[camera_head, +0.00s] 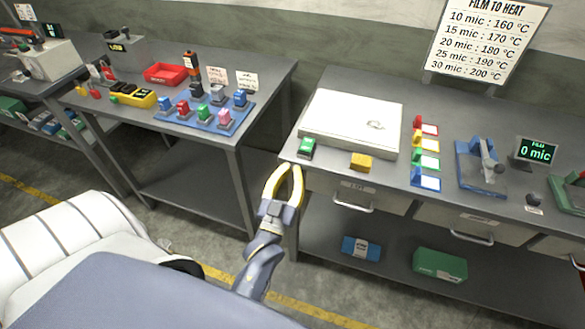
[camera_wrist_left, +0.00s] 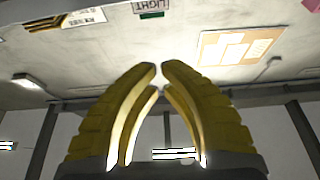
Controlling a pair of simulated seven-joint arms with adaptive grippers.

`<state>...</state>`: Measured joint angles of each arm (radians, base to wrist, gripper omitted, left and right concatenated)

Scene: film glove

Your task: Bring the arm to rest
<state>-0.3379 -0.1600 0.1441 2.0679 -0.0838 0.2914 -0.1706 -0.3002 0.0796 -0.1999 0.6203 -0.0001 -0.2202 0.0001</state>
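My left gripper (camera_head: 290,168) has yellow curved fingers and points up over the floor gap between the left table and the right workbench. Its tips are a little apart, with nothing between them, close to the bench's left front corner in the picture. In the left wrist view, both yellow fingers (camera_wrist_left: 158,68) rise in front of the ceiling and show a small gap and nothing held. My right gripper does not show in either view.
On the workbench (camera_head: 440,190) are a white plate (camera_head: 352,122), a green block (camera_head: 306,148), a yellow block (camera_head: 361,161) and a blue device (camera_head: 478,168). The left table (camera_head: 165,140) holds a blue tray (camera_head: 196,121) of small coloured pieces and a red bin (camera_head: 166,73).

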